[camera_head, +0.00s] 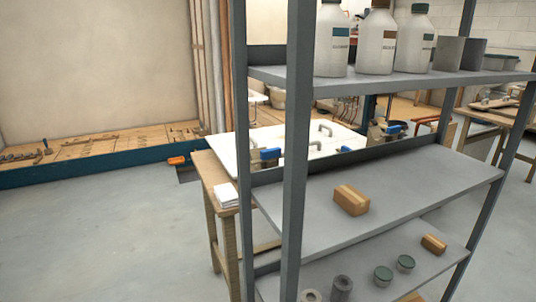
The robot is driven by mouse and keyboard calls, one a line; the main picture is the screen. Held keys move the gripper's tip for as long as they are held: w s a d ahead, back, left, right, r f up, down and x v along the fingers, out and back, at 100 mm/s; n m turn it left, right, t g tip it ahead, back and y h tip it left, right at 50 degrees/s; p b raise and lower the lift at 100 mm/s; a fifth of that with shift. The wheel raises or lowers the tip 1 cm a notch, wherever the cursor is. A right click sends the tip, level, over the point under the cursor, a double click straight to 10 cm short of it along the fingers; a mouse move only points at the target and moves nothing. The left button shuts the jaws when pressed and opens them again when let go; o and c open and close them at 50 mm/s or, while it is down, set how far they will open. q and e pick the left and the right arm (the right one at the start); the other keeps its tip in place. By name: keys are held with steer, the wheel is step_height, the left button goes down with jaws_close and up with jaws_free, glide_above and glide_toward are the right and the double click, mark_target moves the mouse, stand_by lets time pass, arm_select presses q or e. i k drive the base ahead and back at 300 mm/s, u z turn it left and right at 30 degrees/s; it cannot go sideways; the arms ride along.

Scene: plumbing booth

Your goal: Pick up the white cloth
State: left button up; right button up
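A small white folded thing, which looks like the white cloth (227,195), lies at the near left corner of a wooden table (207,172), left of the shelf post. It looks flat and folded, and part of its right side is close to the post. Neither of my grippers shows in the head view.
A grey metal shelf rack (400,195) stands in front on the right, partly hiding the table. A white board (320,140) lies on the table. Floor at left is clear.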

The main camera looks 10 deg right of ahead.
mark_target(227, 195)
steer(key=u, duration=1.2)
steer(key=i, duration=2.3)
steer(key=z, duration=2.15)
